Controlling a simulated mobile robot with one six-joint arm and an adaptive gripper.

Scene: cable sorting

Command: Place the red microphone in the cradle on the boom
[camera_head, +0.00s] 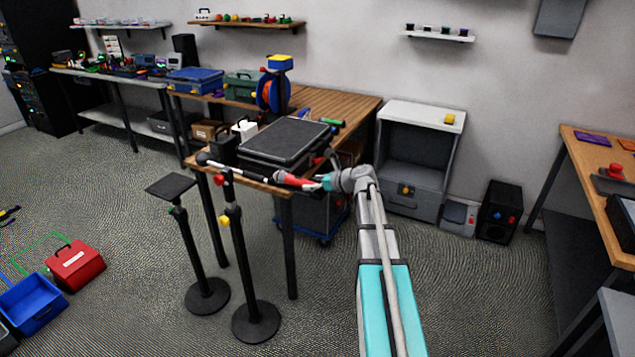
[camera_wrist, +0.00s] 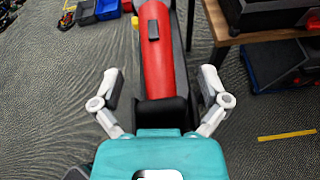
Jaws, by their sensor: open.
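The red microphone (camera_wrist: 156,62) fills the upper middle of the wrist view, with a dark switch on its body and a black near end. It also shows in the head view (camera_head: 290,180), at the right end of the boom (camera_head: 245,174). My gripper (camera_wrist: 165,88) is open, its fingers apart on both sides of the microphone's black end, with gaps visible. In the head view my gripper (camera_head: 318,183) is just right of the microphone. The boom sits on a black stand (camera_head: 240,265) with a red clamp. The cradle is not clearly visible, so how the microphone sits in it I cannot tell.
A wooden table (camera_head: 345,108) with a black case (camera_head: 285,140) stands close behind the boom. A second stand with a flat top (camera_head: 172,186) is left of the boom stand. A red toolbox (camera_head: 75,266) and blue bin (camera_head: 32,303) are on the left floor.

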